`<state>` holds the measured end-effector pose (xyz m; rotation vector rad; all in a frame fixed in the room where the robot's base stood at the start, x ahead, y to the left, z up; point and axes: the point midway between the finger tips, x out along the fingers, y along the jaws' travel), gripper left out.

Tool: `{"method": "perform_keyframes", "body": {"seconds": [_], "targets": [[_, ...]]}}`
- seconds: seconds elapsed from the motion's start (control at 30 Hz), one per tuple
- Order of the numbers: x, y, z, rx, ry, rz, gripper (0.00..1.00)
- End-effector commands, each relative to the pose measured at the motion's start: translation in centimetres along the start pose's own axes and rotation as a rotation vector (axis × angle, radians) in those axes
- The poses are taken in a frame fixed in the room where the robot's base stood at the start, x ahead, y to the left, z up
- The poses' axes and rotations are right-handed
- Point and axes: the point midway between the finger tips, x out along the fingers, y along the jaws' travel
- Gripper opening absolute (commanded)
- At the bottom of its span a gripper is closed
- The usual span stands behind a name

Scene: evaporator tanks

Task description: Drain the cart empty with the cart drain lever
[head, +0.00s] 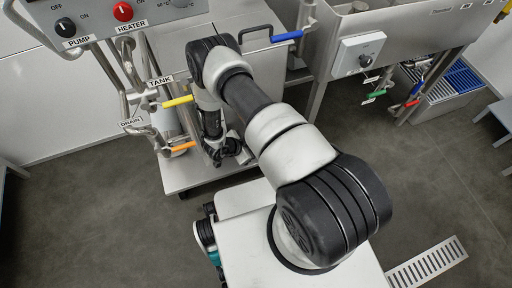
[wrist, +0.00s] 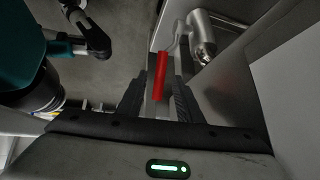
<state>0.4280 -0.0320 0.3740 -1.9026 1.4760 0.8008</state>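In the wrist view a red lever handle (wrist: 160,76) points toward me. Its near end lies between the two dark fingers of my gripper (wrist: 158,103). The fingers are apart, with a narrow gap on each side of the handle. A metal pipe (wrist: 201,35) is behind the handle. In the head view my gripper (head: 226,152) is low beside the cart's pipework. An orange lever (head: 182,146) and a DRAIN label (head: 131,122) are left of it. I cannot match the red handle to a lever in the head view; my arm hides part of the cart.
A yellow lever (head: 178,101) by the TANK label (head: 160,79) is above the orange one. The cart's panel has PUMP (head: 65,27) and HEATER (head: 123,12) knobs. A blue lever (head: 287,36) and a sink unit (head: 405,25) are to the right. A floor grate (head: 427,262) is at lower right.

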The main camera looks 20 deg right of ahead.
Motion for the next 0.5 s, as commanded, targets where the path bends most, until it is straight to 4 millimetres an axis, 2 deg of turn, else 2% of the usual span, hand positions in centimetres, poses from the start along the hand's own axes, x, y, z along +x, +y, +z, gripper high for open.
{"method": "perform_keyframes", "body": {"seconds": [0.17, 0.5], "targets": [[-2.6, -0.1, -0.2, -0.001, 0.000, -0.002, 0.33], [-11.0, -0.2, -0.2, -0.001, -0.002, -0.004, 0.33]]}}
